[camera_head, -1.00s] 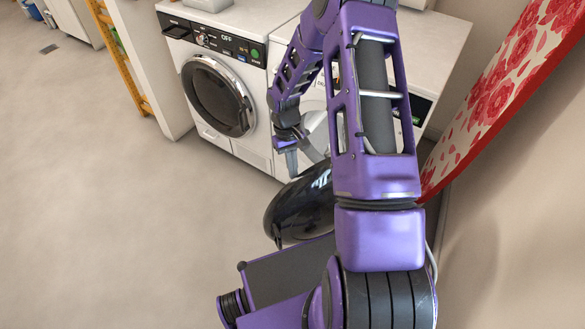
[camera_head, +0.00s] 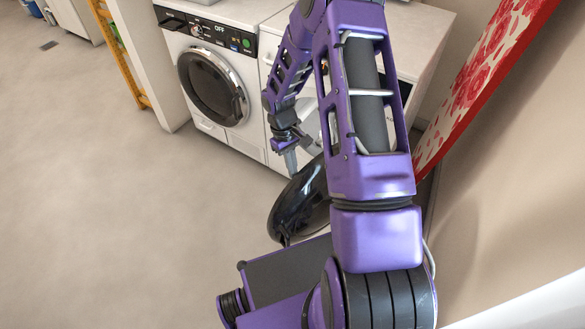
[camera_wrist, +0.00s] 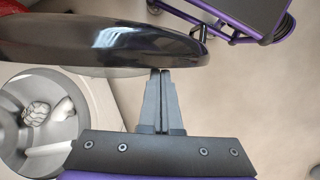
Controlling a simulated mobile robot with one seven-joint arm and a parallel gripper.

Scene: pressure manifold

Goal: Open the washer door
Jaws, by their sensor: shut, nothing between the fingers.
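The washer (camera_head: 425,45) at my arm is the right one of two white machines, partly covered by my arm. Its round, glossy black door (camera_head: 300,205) stands swung out from the front. In the wrist view the door (camera_wrist: 110,45) shows nearly edge-on across the top, and the open drum (camera_wrist: 50,115) shows at left. My gripper (camera_head: 290,165) is shut and empty. In the wrist view its fingertips (camera_wrist: 160,72) meet the door's drum-facing side near the free end; whether they press on it I cannot tell.
The left machine (camera_head: 205,130) has its round door closed and its display reads OFF. A red-and-white floral board (camera_head: 480,90) leans at right near the wall. A yellow ladder (camera_head: 122,55) is at back left. The floor at left (camera_head: 110,220) is clear.

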